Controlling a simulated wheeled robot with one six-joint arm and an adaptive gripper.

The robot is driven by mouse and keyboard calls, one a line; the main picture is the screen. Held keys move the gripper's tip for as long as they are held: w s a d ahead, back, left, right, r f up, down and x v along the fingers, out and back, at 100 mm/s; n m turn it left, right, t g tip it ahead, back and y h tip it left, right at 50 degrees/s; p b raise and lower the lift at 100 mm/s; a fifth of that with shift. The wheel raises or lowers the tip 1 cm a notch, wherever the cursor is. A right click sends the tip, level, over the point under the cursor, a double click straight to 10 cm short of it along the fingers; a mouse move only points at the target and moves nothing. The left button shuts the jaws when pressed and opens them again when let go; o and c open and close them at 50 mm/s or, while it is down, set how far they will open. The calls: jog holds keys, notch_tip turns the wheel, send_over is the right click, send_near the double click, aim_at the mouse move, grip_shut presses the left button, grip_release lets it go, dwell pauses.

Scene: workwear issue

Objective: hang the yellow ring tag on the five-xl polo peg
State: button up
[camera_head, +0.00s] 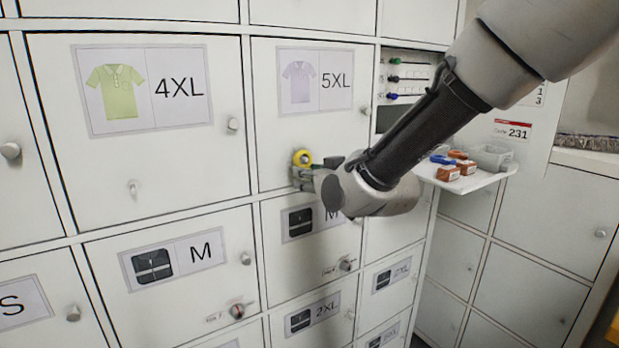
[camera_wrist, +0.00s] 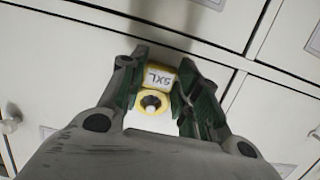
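A yellow ring tag (camera_head: 302,158) is at the lower middle of the 5XL polo door (camera_head: 272,130). In the wrist view the tag (camera_wrist: 160,77) reads 5XL, upside down in the picture, with its round ring below the lettering. A small light round shape shows inside the ring's hole, with dark around it. It looks like a peg end, but I cannot be sure. My gripper (camera_head: 318,170) is at the door, its two fingers apart on either side of the tag (camera_wrist: 162,65). They are very close to it, with a narrow gap showing.
The 4XL polo door (camera_head: 180,155) with a bare peg (camera_head: 132,188) is to the left. Doors with M labels lie below. Round knobs (camera_head: 233,124) stick out from the doors. A shelf (camera_head: 478,184) with small boxes and a grey tray (camera_head: 490,157) juts out at right.

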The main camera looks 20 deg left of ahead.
jog(key=o, duration=0.5)
jog(key=shift+o, duration=0.2)
